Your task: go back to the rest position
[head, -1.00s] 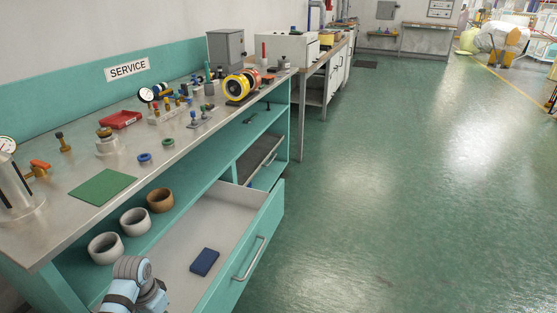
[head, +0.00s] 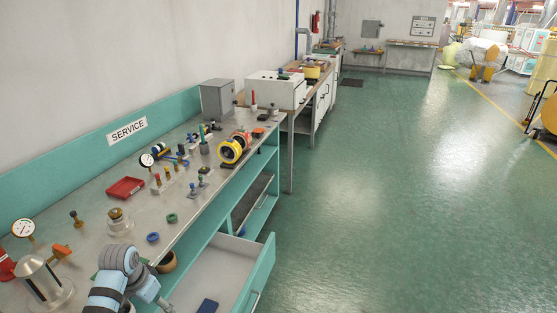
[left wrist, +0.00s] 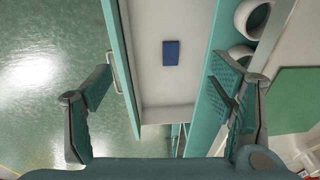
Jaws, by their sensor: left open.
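My left arm shows at the bottom left of the head view, over the front edge of the bench. In the left wrist view my left gripper (left wrist: 160,75) is open, its fingers wide apart with nothing between them. It faces the pulled-out drawer (left wrist: 152,112), and a blue block (left wrist: 171,52) lies inside the drawer. The block also shows in the head view (head: 208,306). A yellow and black reel (head: 231,150) stands on the bench. A brown roll (head: 167,263) on the shelf is partly hidden by my arm. My right gripper is not in view.
The teal bench carries a red tray (head: 125,188), gauges, a grey box (head: 217,99) and several small fittings. The open drawer (head: 262,275) sticks out into the aisle. The green floor (head: 390,210) to the right is clear.

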